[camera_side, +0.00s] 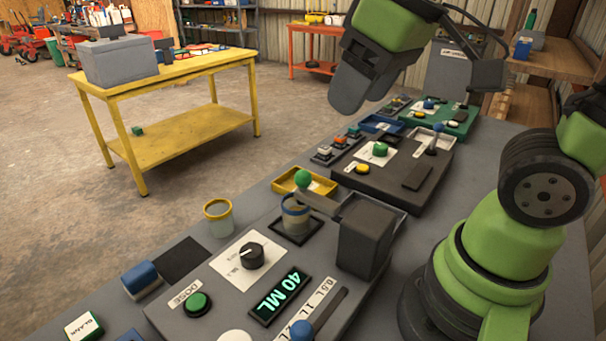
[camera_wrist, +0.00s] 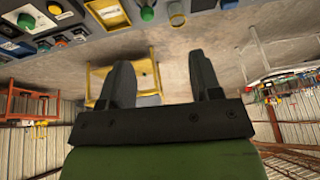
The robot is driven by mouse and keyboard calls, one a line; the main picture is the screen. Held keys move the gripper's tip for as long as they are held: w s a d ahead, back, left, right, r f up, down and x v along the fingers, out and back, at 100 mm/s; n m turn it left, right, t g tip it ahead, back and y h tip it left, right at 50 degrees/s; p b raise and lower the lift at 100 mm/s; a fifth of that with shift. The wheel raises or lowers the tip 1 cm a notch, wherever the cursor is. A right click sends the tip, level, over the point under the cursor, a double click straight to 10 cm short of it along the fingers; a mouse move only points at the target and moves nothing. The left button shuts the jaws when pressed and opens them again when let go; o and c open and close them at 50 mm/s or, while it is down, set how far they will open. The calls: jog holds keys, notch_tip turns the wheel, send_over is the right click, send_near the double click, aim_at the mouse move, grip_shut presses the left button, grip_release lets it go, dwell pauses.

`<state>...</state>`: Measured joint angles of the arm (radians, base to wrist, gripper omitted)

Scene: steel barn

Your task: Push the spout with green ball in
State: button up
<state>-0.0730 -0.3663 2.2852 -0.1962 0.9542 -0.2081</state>
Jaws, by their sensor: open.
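The spout (camera_side: 318,201) is a dark grey arm reaching left from a dark box (camera_side: 364,232) on the dosing panel. A green ball (camera_side: 303,178) sits at its outer end, above a clear cup with a blue band (camera_side: 295,216). A green ball, apparently the same one, shows at the top edge of the wrist view (camera_wrist: 147,13). My gripper (camera_side: 350,92) hangs in the air above and beyond the spout, apart from it. In the wrist view its two dark fingers (camera_wrist: 162,78) are spread with nothing between them.
The dosing panel carries a black knob (camera_side: 251,255), a green button (camera_side: 197,303), a 40 ML display (camera_side: 280,297) and a blue-ended lever (camera_side: 301,330). A yellow-rimmed cup (camera_side: 218,218) and a yellow tray (camera_side: 304,182) stand nearby. Another control box (camera_side: 385,172) lies beyond the spout.

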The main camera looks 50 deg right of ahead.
aim_at(303, 172)
jog(key=w+f+n+g+h, duration=0.3)
jog(key=w+f+n, duration=0.4)
jog(key=w, duration=0.1)
jog(key=x, duration=0.9)
jog(key=shift+w+a+f, duration=0.1)
jog(key=shift+a+f, duration=0.05)
jog(key=shift+f, duration=0.25)
grip_shut()
jog(key=s, duration=0.3)
jog(key=shift+s, duration=0.2)
grip_release()
